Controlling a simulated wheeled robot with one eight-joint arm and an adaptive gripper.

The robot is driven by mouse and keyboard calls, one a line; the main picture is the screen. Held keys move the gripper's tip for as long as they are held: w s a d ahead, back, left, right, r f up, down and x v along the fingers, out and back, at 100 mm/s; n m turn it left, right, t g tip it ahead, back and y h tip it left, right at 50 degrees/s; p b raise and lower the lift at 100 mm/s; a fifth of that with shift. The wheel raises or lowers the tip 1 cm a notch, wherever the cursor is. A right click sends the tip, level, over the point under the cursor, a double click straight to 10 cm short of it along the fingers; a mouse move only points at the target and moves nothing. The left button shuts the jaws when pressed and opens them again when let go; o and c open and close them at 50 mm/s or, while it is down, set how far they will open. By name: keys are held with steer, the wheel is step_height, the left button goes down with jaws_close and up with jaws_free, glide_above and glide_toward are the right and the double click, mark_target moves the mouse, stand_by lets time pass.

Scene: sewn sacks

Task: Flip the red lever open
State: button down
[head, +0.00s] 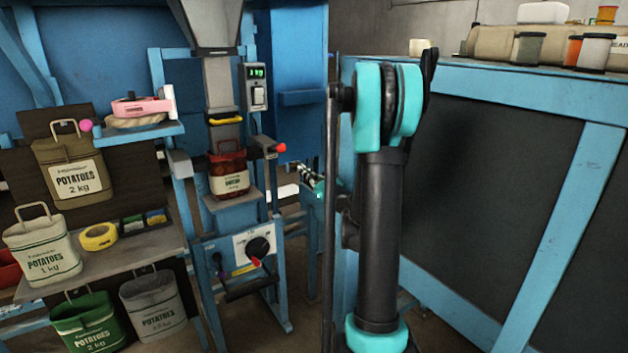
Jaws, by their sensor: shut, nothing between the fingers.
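A lever with a red knob (281,148) sticks out to the right of the filling machine's column, beside a red sack (228,178) under the spout. My gripper (303,170) is small in view, to the right of and slightly below the red knob. It is shut and empty, and appears apart from the knob. My own arm hides part of the area to the right of the gripper.
A blue machine frame (282,297) stands below the spout. Potato sacks (75,175) sit on shelves at the left, with a yellow tape roll (98,237). A blue-framed bench (480,72) with jars fills the right side.

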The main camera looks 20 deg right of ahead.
steer(key=x, duration=0.9)
steer(key=shift+w, duration=0.2)
steer(key=shift+r, duration=0.15)
steer(key=shift+r+g, duration=0.3)
